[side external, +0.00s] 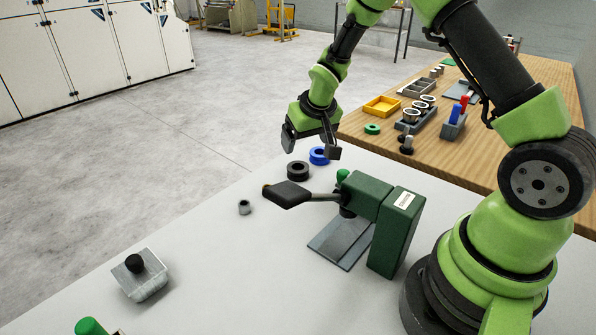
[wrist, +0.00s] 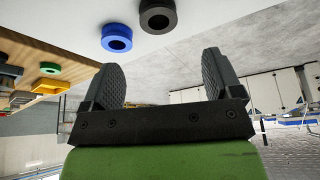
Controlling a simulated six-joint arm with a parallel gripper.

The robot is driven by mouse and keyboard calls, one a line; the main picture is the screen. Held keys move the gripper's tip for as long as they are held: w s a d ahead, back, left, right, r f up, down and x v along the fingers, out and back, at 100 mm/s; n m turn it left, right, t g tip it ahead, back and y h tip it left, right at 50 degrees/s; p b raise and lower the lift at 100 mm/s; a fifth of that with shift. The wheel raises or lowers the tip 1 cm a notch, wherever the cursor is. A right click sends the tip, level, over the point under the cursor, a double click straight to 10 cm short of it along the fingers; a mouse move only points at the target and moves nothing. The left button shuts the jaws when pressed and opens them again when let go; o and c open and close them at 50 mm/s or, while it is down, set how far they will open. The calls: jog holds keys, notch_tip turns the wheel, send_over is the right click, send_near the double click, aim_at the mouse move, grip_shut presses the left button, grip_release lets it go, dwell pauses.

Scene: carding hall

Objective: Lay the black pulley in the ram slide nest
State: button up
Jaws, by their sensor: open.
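The black pulley (side external: 298,178) lies flat on the pale table, its hole facing up. It also shows at the top of the wrist view (wrist: 157,25). My gripper (side external: 311,147) is open and empty, above the table at its far edge, a little beyond the black pulley; its two fingers also show in the wrist view (wrist: 160,68). A dark green press (side external: 398,235) stands at the middle right, with a grey slide plate (side external: 328,244) under its ram. The press head and lever partly cover the plate, and I cannot make out the nest itself.
A blue pulley (side external: 317,161) lies close beside the black one. The press's black lever (side external: 287,194) reaches left over the table. A small grey cylinder (side external: 244,208) and a grey block with a black knob (side external: 140,284) stand left. A wooden bench (side external: 480,160) holds trays behind.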

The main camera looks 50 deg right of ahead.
send_near(297, 170)
jog(key=shift+x, duration=4.1)
jog(key=shift+d, duration=0.1)
